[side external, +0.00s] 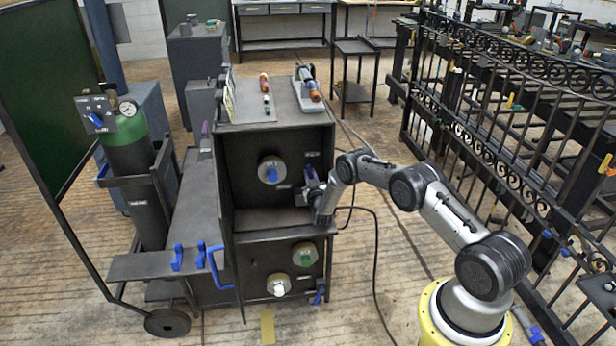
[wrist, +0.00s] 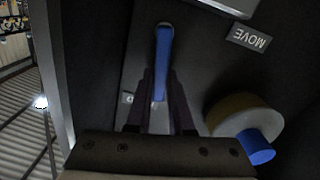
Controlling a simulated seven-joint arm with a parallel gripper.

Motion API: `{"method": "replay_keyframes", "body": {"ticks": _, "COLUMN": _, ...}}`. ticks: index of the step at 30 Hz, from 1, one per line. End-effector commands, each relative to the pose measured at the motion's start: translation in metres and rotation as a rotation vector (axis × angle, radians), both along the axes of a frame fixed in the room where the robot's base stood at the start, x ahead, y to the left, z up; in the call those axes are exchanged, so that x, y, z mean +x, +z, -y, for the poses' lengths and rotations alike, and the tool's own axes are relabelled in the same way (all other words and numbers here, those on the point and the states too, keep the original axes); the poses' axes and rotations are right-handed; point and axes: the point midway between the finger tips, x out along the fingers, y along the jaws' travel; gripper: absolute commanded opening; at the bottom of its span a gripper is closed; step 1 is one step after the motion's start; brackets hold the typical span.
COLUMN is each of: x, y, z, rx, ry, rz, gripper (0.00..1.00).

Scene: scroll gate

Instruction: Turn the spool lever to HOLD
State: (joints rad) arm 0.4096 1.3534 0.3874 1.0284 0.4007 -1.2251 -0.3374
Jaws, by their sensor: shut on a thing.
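The spool lever (wrist: 164,50) is a blue bar on the dark front panel, running lengthwise in the wrist view. My gripper (wrist: 160,84) is shut on its near part, with one dark finger along each side. A MOVE plate (wrist: 248,39) sits upside down to the right of the lever's far end. In the side view my gripper (side external: 309,190) is at the right of the cabinet's upper panel, with the lever (side external: 310,173) partly visible there.
A round knob with a blue centre (side external: 271,172) is left of my gripper, and it shows close by in the wrist view (wrist: 256,145). Lower knobs (side external: 304,255) sit below a shelf edge (side external: 285,232). A gas cylinder (side external: 132,165) stands left, an iron gate (side external: 500,110) right.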

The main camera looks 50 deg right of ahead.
Motion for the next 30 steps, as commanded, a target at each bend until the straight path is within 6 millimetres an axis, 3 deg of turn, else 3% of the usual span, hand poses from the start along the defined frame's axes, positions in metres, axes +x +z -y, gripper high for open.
{"method": "replay_keyframes", "body": {"ticks": 21, "x": -0.0023, "y": 0.0013, "z": 0.0025, "rx": 0.050, "ry": 0.000, "rz": 0.053, "gripper": 0.00}}
{"method": "replay_keyframes", "body": {"ticks": 22, "x": -0.0023, "y": 0.0013, "z": 0.0025, "rx": 0.050, "ry": 0.000, "rz": 0.053, "gripper": 0.25}}
{"method": "replay_keyframes", "body": {"ticks": 24, "x": -0.0023, "y": 0.0013, "z": 0.0025, "rx": 0.050, "ry": 0.000, "rz": 0.053, "gripper": 0.38}}
{"method": "replay_keyframes", "body": {"ticks": 26, "x": -0.0022, "y": 0.0013, "z": 0.0025, "rx": 0.050, "ry": 0.000, "rz": 0.053, "gripper": 0.48}}
{"method": "replay_keyframes", "body": {"ticks": 30, "x": -0.0023, "y": 0.0011, "z": 0.0026, "rx": 0.051, "ry": 0.000, "rz": 0.052, "gripper": 0.50}}
